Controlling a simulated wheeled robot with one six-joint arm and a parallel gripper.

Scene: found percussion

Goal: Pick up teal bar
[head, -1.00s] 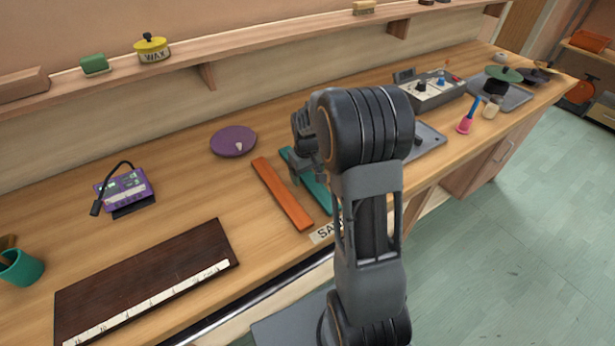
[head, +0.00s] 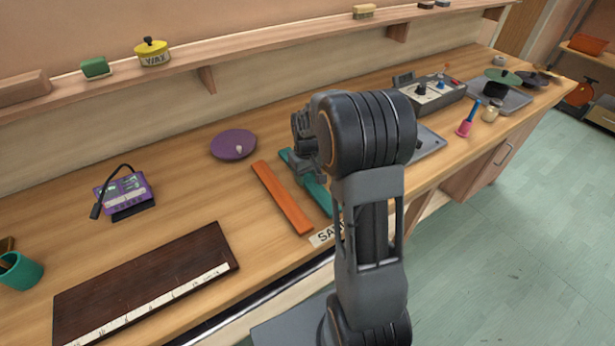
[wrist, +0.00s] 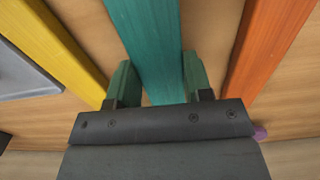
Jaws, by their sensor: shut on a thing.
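The teal bar (head: 318,192) lies on the wooden bench, partly hidden behind my arm in the head view. In the wrist view the teal bar (wrist: 150,40) runs up from between my gripper's fingers. My gripper (wrist: 158,85) is shut on it, one finger on each side. In the head view my gripper (head: 308,178) is at the bar, mostly hidden by my wrist. I cannot tell whether the bar is clear of the bench.
An orange bar (head: 282,197) lies close to the left of the teal bar; it is at right in the wrist view (wrist: 272,40). A yellow bar (wrist: 55,45) and grey tray (wrist: 25,75) lie on the other side. A purple disc (head: 233,144) sits behind.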

